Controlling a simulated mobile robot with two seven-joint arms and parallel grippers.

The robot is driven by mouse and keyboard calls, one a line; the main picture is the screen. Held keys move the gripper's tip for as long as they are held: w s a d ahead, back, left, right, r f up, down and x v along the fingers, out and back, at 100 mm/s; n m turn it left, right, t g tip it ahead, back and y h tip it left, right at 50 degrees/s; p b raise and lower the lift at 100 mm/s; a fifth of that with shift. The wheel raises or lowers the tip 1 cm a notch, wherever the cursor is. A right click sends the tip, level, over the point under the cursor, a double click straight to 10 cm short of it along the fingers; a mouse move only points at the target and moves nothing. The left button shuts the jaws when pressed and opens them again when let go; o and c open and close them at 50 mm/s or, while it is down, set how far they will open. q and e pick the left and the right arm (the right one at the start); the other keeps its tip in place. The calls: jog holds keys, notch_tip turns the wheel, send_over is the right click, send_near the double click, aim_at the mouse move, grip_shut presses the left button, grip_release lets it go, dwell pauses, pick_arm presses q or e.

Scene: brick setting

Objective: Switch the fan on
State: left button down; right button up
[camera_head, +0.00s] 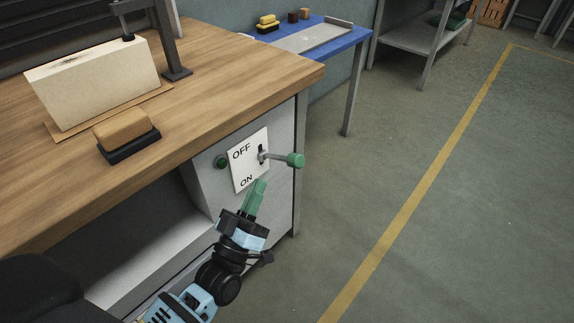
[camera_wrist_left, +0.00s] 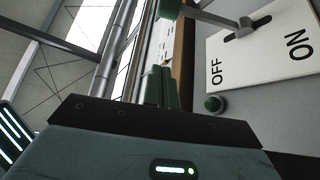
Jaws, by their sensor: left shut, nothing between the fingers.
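A white switch plate (camera_head: 243,172) marked OFF above and ON below is on the side of the workbench. Its grey lever with a green knob (camera_head: 296,160) sticks out from a slot, near the OFF end. In the left wrist view the plate (camera_wrist_left: 275,65) and part of the lever (camera_wrist_left: 208,16) show at the upper right. My left gripper (camera_head: 261,184) has green fingers, shut and empty, just below and left of the knob, apart from it. Its fingers also show in the left wrist view (camera_wrist_left: 157,88). No fan is in view. My right gripper is out of view.
A dark green round button (camera_head: 221,162) sits left of the plate. The wooden workbench top (camera_head: 210,60) bears a pale block (camera_head: 95,85) and a brush-like block (camera_head: 127,130). A blue table (camera_head: 345,42) stands behind. The floor to the right is clear.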

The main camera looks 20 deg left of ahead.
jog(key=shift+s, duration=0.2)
pick_arm(q)
notch_tip(320, 180, up, 5)
send_over(282, 158)
jog(key=s, duration=0.4)
jog(key=f, duration=0.1)
jog(key=d, duration=0.1)
jog(key=f, duration=0.1)
jog(key=shift+w+d+f+b, duration=0.25)
jog(key=shift+d+f+b, duration=0.05)
jog(key=shift+b, duration=0.05)
jog(key=shift+d+f, duration=0.2)
jog(key=shift+f, duration=0.15)
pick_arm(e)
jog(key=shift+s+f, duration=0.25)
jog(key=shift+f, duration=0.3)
pick_arm(q)
jog(key=shift+f, duration=0.1)
